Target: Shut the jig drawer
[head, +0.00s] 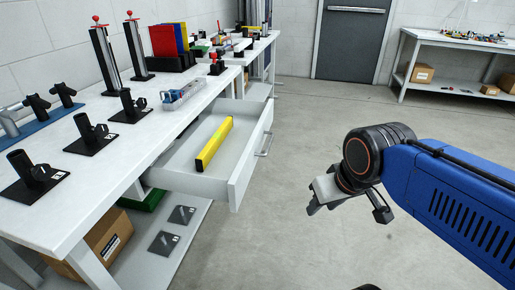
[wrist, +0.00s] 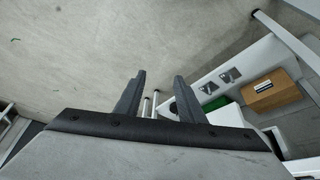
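The jig drawer (head: 243,163) is a light grey drawer pulled out from under the white workbench in the head view. It has a bar handle (head: 264,145) on its front. A yellow bar (head: 214,144) lies inside it. My gripper (head: 347,211) is to the right of the drawer front, over open floor and apart from the handle. In the wrist view its two fingers (wrist: 158,98) stand apart with nothing between them but the view of the floor and thin pale bars behind.
The white workbench (head: 75,205) carries black stands, clamps and colored binders. A cardboard box (head: 101,243) and black plates sit on its lower shelf. A second table (head: 452,42) stands at the back right, beside a grey door (head: 350,40). The floor between is clear.

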